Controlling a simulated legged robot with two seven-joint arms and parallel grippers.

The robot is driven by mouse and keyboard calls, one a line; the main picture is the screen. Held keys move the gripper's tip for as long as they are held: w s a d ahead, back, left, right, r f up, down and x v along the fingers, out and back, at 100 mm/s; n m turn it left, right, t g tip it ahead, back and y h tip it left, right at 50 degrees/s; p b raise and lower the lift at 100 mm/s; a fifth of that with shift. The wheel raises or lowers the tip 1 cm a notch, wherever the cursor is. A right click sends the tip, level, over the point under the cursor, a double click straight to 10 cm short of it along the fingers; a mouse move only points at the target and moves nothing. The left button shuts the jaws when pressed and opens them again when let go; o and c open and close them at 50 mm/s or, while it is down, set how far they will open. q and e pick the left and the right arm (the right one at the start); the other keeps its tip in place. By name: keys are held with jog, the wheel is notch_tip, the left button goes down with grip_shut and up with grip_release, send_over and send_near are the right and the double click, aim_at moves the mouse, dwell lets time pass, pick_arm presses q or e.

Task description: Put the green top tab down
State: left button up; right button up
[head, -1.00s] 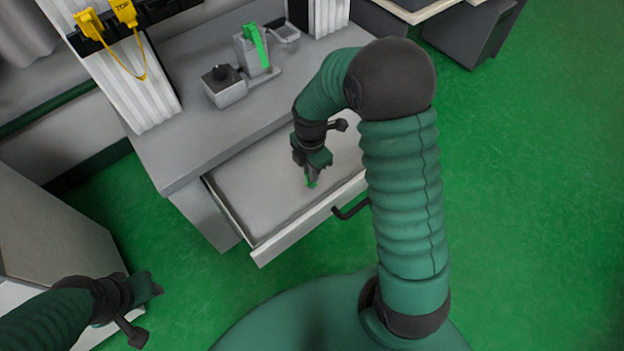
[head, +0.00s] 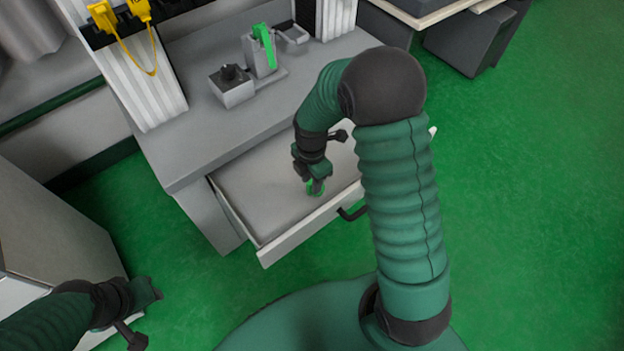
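The green top tab (head: 316,193) is a small bright green piece at the fingertips of my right gripper, low inside the open drawer (head: 252,200). My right gripper (head: 317,186) points down with its fingers close together and appears shut on the tab. The fingers hide part of the tab, and I cannot tell whether it touches the drawer floor. My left gripper (head: 156,289) is at the lower left, away from the drawer, and its fingers are too unclear to read.
On the grey desk (head: 190,135) stand a grey device with a bright green upright strip (head: 264,46) and a grey box with a dark knob (head: 232,86). Yellow connectors (head: 103,16) hang at the upper left. The drawer's left part is bare.

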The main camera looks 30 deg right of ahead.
notch_tip(320, 180, up, 11)
jog(key=p, duration=0.5)
jog(key=s+a+r+m+t, duration=0.2)
jog(key=s+a+m, duration=0.5)
jog(key=m, duration=1.2)
jog(key=shift+s+r+t, duration=0.25)
jog(key=shift+s+t, duration=0.05)
jog(key=shift+s, duration=0.9)
